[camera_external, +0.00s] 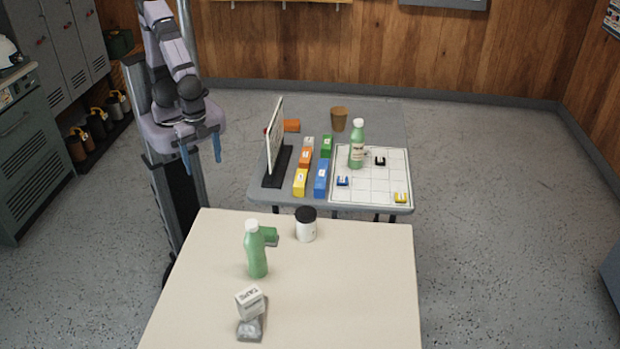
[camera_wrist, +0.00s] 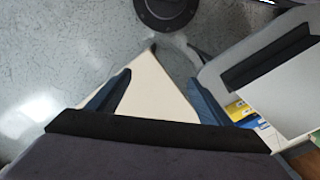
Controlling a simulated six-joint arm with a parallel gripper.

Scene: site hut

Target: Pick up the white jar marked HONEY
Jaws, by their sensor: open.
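A white jar with a black lid (camera_external: 306,229) stands upright near the far edge of the cream table (camera_external: 345,290). No HONEY marking can be read on it at this size. My gripper (camera_external: 201,157) is open and empty, with blue fingers apart. It hangs in the air left of and beyond the jar, well away from it. In the wrist view, my gripper (camera_wrist: 157,98) frames a corner of the cream table (camera_wrist: 158,88) between its fingers. The jar does not show in that view.
A green bottle (camera_external: 256,252), a green block (camera_external: 269,235) and a white box (camera_external: 250,302) on a grey item share the cream table. The grey table (camera_external: 375,118) behind holds an upright panel (camera_external: 275,140), coloured blocks and a gridded board (camera_external: 375,190). The cream table's right side is clear.

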